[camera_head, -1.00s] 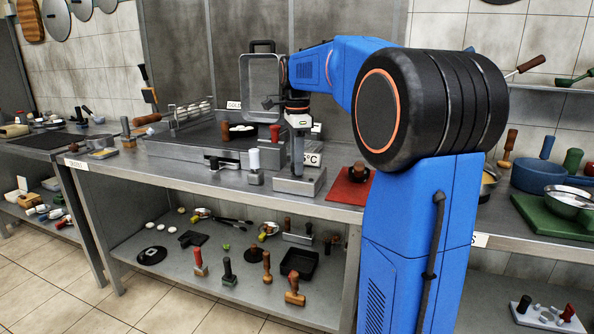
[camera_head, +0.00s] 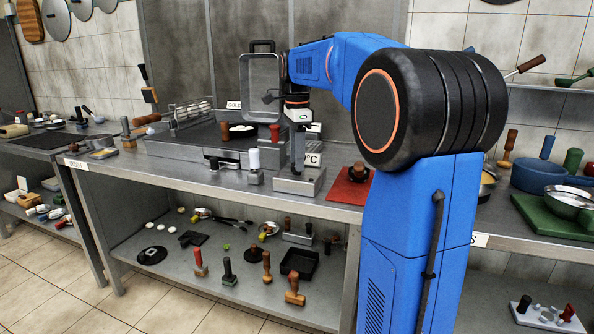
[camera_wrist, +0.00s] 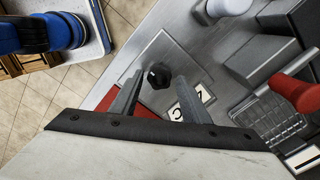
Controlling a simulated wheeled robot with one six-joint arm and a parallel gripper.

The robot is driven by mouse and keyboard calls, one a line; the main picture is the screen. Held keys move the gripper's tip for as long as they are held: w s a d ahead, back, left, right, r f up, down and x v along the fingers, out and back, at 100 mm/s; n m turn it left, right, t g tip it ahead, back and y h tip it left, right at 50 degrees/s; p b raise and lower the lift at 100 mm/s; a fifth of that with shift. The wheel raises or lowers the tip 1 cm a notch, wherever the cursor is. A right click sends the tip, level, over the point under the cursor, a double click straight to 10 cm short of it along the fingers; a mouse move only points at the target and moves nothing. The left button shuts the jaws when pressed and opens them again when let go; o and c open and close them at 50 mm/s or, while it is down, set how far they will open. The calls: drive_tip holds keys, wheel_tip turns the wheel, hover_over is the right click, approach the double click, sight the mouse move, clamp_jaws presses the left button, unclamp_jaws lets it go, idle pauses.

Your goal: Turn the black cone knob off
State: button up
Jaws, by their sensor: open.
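The black cone knob (camera_wrist: 158,75) shows in the wrist view, on top of a flat grey metal block (camera_wrist: 165,60). My gripper (camera_wrist: 157,84) is open, with one finger on each side of the knob in the picture; I see a gap on both sides and cannot tell the height between them. In the head view my gripper (camera_head: 297,165) points down over the same metal block (camera_head: 300,182). The knob is hidden there behind the fingers, and its turn position cannot be read.
A white-topped knob (camera_head: 254,160) stands just left of the block, near the griddle (camera_head: 200,140). A red handle (camera_wrist: 300,93) and a wire basket (camera_wrist: 268,118) are to the right in the wrist view.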

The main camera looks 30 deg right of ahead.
drive_tip(key=shift+r, duration=1.7)
drive_tip(key=shift+s+a, duration=0.25)
drive_tip(key=shift+s, duration=0.05)
drive_tip(key=s+a+f+n+t, duration=0.1)
drive_tip(key=s+a+f+n, duration=0.35)
drive_tip(key=s, duration=0.25)
drive_tip(key=s+a+f+n+t, duration=0.1)
drive_tip(key=s+a+f+n, duration=0.2)
drive_tip(key=s+a+n, duration=0.4)
drive_tip(key=s+a+f+n+t, duration=0.2)
drive_tip(key=s+a+f+n, duration=0.1)
drive_tip(key=s+f+n, duration=0.7)
drive_tip(key=s+f, duration=0.4)
drive_tip(key=s, duration=0.1)
drive_tip(key=shift+s+a+f+t, duration=0.35)
drive_tip(key=shift+a+f+t, duration=0.05)
